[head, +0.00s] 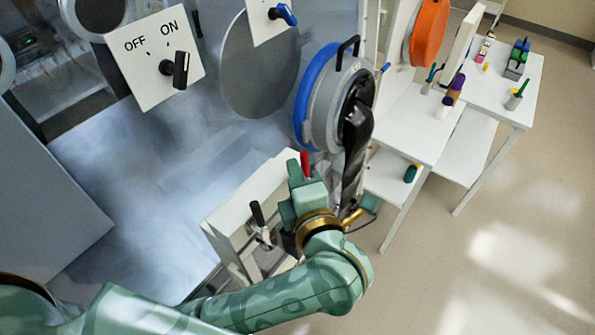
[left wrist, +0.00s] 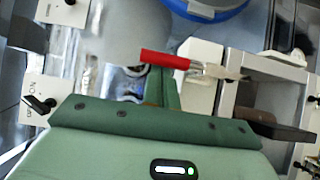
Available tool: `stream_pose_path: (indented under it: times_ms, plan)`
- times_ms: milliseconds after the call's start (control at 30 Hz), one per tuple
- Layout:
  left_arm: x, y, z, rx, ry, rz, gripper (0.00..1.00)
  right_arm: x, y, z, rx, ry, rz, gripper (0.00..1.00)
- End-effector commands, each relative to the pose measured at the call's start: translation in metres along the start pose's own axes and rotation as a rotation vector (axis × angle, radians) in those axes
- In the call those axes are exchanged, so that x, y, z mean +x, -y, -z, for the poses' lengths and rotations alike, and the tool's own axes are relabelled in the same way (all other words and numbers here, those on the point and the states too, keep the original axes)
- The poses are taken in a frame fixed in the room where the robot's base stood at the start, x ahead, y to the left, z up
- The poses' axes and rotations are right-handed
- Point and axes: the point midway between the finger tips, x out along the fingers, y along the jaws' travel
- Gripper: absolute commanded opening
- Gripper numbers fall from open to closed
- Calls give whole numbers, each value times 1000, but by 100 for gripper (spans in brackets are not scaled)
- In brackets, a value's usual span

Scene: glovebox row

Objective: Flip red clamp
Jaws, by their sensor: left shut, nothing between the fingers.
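The red clamp shows its red handle (head: 305,165), standing up just beyond my left gripper in the head view. In the left wrist view the red handle (left wrist: 165,60) lies across the picture, with a metal part at its right end. My left gripper (head: 300,191) is shut and empty, close to the red handle; I cannot tell whether they touch. Its green fingers (left wrist: 164,88) show together just below the handle in the left wrist view. The gripper hides the clamp's base in the head view. My right gripper is in neither view.
A black-handled clamp (head: 257,214) is on the white frame (head: 226,212) left of my gripper. A black glove (head: 355,150) hangs from the blue-ringed port (head: 313,95) close by. An OFF/ON knob panel (head: 150,60) is at upper left. White tables (head: 420,118) stand right; open floor lies lower right.

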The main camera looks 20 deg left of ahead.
Motion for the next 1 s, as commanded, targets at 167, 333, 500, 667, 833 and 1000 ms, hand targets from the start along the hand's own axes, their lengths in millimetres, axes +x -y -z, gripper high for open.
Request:
stream_pose_path:
  times_ms: [167,333,500,667,833,1000]
  plan:
    - [0,0,0,0,0,0,0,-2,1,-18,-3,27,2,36]
    - [-1,0,0,9,-1,-12,0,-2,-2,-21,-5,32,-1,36]
    - [-2,0,-2,32,-1,-41,0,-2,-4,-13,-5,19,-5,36]
    - [-3,0,-2,45,-1,-59,0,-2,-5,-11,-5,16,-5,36]
    - [-4,1,-3,62,-1,-81,0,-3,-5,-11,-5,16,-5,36]
    - [-6,1,-4,81,-1,-108,0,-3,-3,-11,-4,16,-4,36]
